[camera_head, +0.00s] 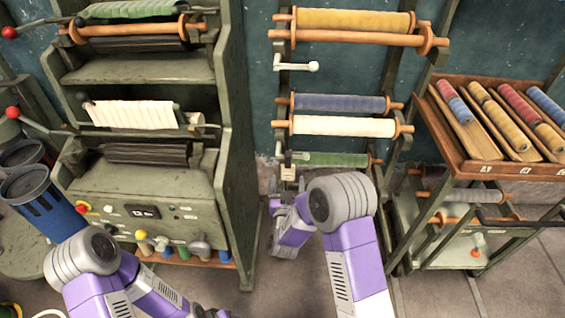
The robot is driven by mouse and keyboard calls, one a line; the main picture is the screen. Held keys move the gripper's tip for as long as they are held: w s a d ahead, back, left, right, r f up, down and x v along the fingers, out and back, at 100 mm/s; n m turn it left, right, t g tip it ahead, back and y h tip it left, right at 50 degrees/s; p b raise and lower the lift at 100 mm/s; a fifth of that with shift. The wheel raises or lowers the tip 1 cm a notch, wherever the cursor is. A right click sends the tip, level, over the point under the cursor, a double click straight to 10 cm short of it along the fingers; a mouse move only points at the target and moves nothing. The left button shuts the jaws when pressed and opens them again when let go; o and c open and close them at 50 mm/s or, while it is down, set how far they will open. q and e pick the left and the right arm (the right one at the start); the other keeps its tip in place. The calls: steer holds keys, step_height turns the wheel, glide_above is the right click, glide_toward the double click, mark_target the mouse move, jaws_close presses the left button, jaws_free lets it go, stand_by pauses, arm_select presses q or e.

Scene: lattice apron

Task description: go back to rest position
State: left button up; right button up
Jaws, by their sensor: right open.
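My right arm, purple and grey, reaches forward in the lower middle of the head view. My right gripper (285,222) is low in front of the roll rack, partly covered by my own arm. It is open, and I see nothing held in it. My left arm shows at the lower left, bent near the machine's front. Only a small part at the bottom edge hints at its far end, and the left gripper's jaws do not show.
A green-grey machine (228,150) with levers and a control panel stands at left. The rack ahead holds yellow (345,20), blue (340,103) and white (343,126) rolls. A wooden tray (460,155) of coloured rolls tops a cart at right. Blue bins (40,200) stand far left.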

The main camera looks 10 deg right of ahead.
steer(key=s+f+g+y+p, duration=0.25)
steer(key=s+f+g, duration=0.25)
steer(key=f, duration=0.5)
steer(key=s+a+f+g+y+p, duration=0.1)
steer(key=s+a+f+g+y, duration=0.1)
steer(key=s, duration=0.6)
steer(key=s+a+f+g+y+p, duration=0.1)
steer(key=s+f+g, duration=0.3)
steer(key=s, duration=0.5)
steer(key=s+a+f+g+y+p, duration=0.1)
steer(key=s+a+f+g+y, duration=0.1)
steer(key=s+g, duration=0.4)
steer(key=s+y, duration=0.1)
steer(key=s, duration=0.2)
steer(key=shift+s+a+f+n+y, duration=0.15)
steer(key=shift+a+f+n+y, duration=0.15)
steer(key=shift+f+y, duration=0.1)
